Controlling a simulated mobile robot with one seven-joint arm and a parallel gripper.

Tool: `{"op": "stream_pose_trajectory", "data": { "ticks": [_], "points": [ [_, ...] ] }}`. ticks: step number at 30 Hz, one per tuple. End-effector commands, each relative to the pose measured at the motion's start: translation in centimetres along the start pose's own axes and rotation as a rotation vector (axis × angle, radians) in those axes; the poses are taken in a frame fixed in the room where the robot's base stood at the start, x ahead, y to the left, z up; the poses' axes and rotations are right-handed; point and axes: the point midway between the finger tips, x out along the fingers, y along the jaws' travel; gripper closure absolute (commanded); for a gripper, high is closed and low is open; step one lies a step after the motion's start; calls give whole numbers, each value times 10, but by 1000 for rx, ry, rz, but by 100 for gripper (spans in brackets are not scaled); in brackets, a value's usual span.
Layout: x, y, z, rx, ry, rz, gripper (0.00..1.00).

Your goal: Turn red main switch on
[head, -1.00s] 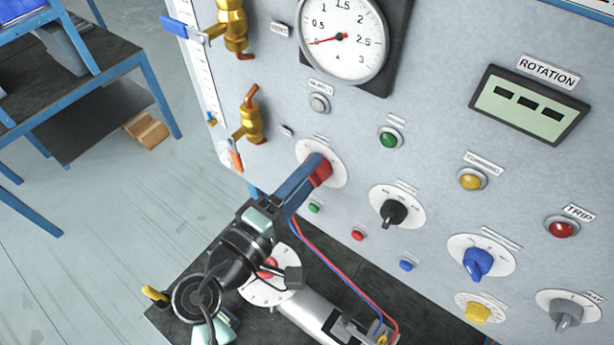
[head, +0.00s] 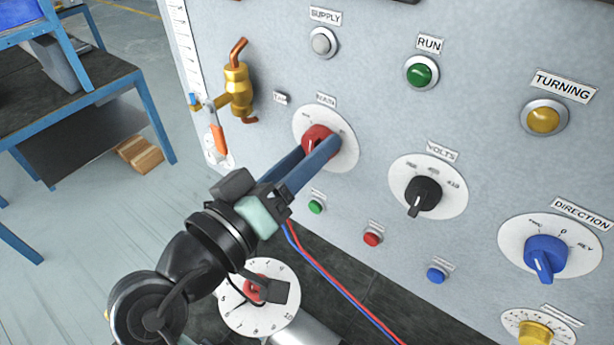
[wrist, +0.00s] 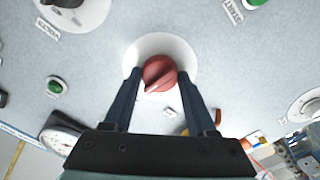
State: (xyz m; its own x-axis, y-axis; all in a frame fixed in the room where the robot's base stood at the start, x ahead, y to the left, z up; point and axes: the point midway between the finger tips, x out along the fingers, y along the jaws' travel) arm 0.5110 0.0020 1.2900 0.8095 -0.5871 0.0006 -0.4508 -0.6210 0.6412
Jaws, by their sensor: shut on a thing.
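The red main switch (head: 316,132) is a red knob on a round white plate (head: 345,150) labelled MAIN, on the grey panel. My gripper (head: 317,149) reaches it from the lower left, with its two blue fingers on either side of the knob, shut on it. In the wrist view the red knob (wrist: 160,71) sits between the two fingertips, and its pale pointer mark slants toward the lower left. The fingers hide part of the plate in the head view, so I cannot tell which printed position the knob points at.
Right of the switch are the black VOLTS knob (head: 422,194) and blue DIRECTION knob (head: 545,256). A brass valve (head: 237,92) projects at left. Red and blue cables hang below my gripper.

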Motion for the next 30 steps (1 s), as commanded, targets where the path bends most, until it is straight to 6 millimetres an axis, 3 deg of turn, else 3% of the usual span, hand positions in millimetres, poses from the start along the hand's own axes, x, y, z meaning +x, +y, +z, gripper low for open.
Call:
{"op": "stream_pose_trajectory", "data": {
  "ticks": [15,30],
  "points": [
    [0,-3,4,468,0,1,98],
    [0,-1,1,695,-1,-1,98]
  ]
}}
